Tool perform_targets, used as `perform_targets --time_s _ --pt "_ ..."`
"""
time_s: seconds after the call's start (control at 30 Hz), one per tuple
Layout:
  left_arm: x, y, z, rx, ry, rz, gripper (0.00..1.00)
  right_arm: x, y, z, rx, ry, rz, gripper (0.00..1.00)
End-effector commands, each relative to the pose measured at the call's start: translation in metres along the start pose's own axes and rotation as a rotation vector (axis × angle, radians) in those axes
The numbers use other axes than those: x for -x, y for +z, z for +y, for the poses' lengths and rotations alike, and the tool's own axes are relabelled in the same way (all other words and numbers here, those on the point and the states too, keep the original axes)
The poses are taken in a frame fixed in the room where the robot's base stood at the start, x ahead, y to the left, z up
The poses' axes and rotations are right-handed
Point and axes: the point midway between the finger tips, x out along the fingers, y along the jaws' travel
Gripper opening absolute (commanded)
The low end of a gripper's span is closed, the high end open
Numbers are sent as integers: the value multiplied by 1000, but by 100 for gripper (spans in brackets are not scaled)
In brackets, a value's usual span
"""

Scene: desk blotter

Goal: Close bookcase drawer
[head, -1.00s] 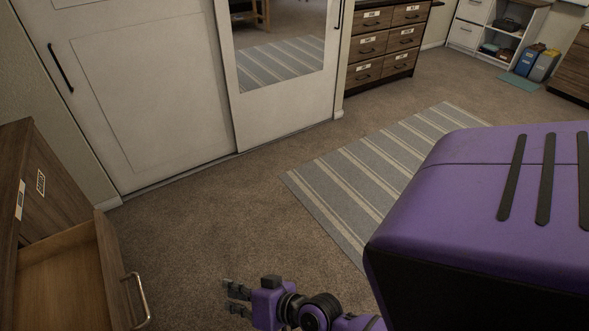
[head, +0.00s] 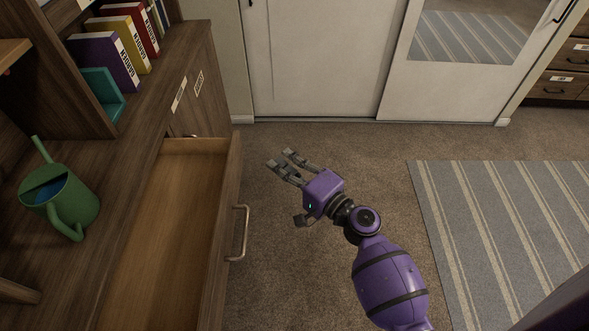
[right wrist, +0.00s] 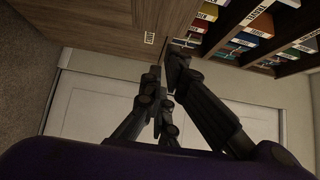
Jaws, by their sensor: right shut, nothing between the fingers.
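The wooden bookcase drawer (head: 172,235) is pulled open at the left of the head view and looks empty in the part that shows. Its front panel faces right and carries a metal bar handle (head: 240,233). The brown bookcase (head: 150,100) stands to the left of it. My right gripper (head: 279,166) is shut and empty, to the right of the drawer front and apart from it. Its fingers point toward the upper left. In the right wrist view its dark fingers (right wrist: 165,75) come together, with the bookcase's wooden face beyond. My left gripper is not in view.
A green watering can (head: 62,198) and several books (head: 105,62) stand on the bookcase. White sliding doors (head: 320,60) close off the back. A striped rug (head: 500,230) lies at the right, with clear carpet between it and the drawer.

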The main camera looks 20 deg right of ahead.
Motion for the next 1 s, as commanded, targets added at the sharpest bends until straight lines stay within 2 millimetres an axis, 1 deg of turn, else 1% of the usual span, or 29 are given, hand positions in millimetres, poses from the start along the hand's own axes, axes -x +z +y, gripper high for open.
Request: perform_targets --time_s 0.03,0.13,0.17,0.2,0.3,0.5,0.87,1.0 --pt "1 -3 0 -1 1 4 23 -13 1 -2 1 -2 -2 0" --pt "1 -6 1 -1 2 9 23 -34 1 -2 0 -1 -1 0" --pt "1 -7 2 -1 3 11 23 -39 1 -2 0 -1 -1 0" --pt "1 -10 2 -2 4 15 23 -42 8 -1 -3 0 -2 0" --pt "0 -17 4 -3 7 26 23 -52 18 -1 -1 0 0 0" --pt "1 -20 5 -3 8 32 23 -61 28 0 0 1 -1 0" --pt "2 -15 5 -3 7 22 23 -62 29 1 1 2 0 0" --pt "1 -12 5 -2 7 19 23 -66 34 1 -1 1 -1 0"
